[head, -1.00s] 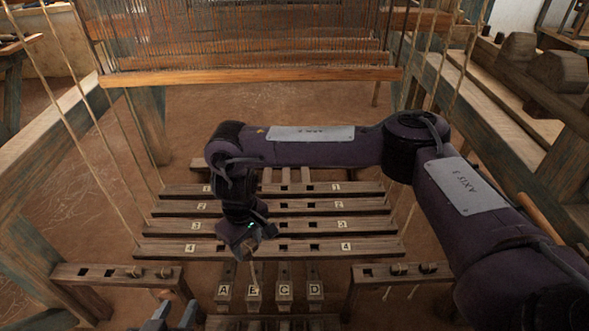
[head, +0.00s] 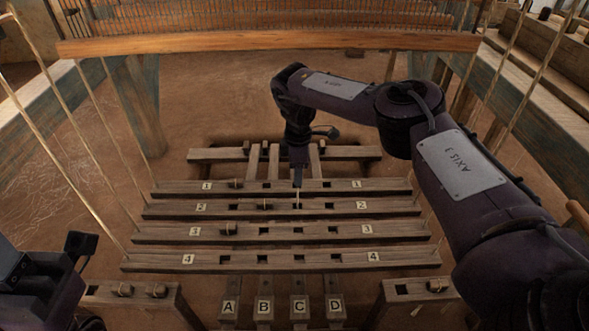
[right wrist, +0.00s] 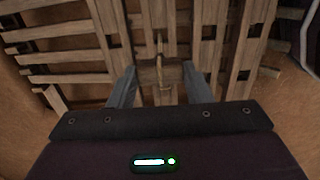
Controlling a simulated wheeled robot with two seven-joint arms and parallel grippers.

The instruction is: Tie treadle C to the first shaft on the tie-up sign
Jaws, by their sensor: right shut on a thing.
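The shafts are numbered wooden bars with holes; shaft 1 (head: 345,185) is farthest and shaft 2 (head: 400,207) is nearer. Treadle C (head: 299,313) lies below, between B and D. My right gripper (head: 298,186) is at shaft 1, in line with treadle C. It is shut on a small wooden toggle (right wrist: 160,74) with a cord; a pale cord length (head: 298,198) shows below its tips. I cannot tell whether the toggle sits in shaft 1's hole. Part of my left arm shows at lower left; its fingertips are not clear. I see no tie-up sign.
Toggles sit on shaft 1 (head: 237,183), shaft 2 (head: 264,206) and shaft 3 (head: 228,229), left of my right gripper. Slanting ropes flank the bars. A loom beam (head: 250,43) crosses behind. Low peg racks (head: 135,297) stand at the near left and right.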

